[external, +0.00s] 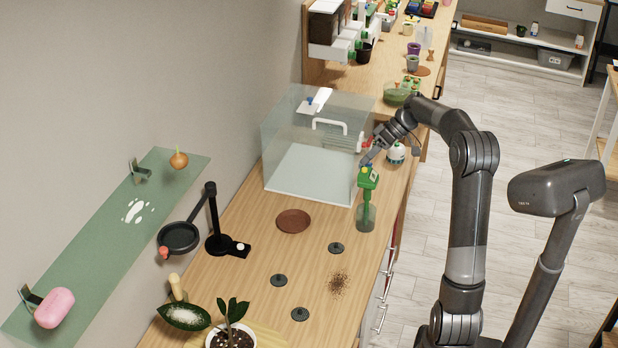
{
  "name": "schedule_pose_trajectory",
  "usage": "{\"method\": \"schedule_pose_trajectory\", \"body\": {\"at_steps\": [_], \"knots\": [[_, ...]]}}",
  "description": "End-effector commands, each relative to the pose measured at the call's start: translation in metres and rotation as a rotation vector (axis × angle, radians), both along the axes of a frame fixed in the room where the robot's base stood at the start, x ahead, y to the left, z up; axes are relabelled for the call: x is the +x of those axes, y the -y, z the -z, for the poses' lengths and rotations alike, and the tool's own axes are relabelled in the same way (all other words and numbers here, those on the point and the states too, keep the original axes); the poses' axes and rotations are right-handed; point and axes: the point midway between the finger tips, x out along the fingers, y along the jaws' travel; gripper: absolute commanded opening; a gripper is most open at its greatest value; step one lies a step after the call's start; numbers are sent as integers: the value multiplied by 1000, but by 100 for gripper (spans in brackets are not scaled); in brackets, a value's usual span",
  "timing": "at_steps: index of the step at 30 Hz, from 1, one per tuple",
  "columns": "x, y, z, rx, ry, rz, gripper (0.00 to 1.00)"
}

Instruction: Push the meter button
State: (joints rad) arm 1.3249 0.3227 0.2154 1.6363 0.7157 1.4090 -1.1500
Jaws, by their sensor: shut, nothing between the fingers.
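A green meter (368,181) stands upright with its stem down in a clear glass jar (366,218) near the right edge of the wooden counter. A small yellow spot, perhaps its button, shows at the top of its head. My gripper (367,161) is shut and empty, pointing down from the upper right. Its tips are just above or at the top of the meter; I cannot tell whether they touch it. The gripper hides part of the meter's top.
A clear box with a white handle (330,125) stands close on the left. A brown saucer (293,221), several dark discs and spilled soil (339,284) lie toward the front. A white-and-green pot (396,153) is just right of the gripper.

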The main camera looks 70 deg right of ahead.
Motion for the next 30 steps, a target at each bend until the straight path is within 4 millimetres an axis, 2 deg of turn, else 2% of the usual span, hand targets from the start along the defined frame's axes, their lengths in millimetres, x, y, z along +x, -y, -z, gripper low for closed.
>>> {"method": "schedule_pose_trajectory", "body": {"at_steps": [30], "knots": [[0, 0, 10, 0, 0, 0, 0]]}}
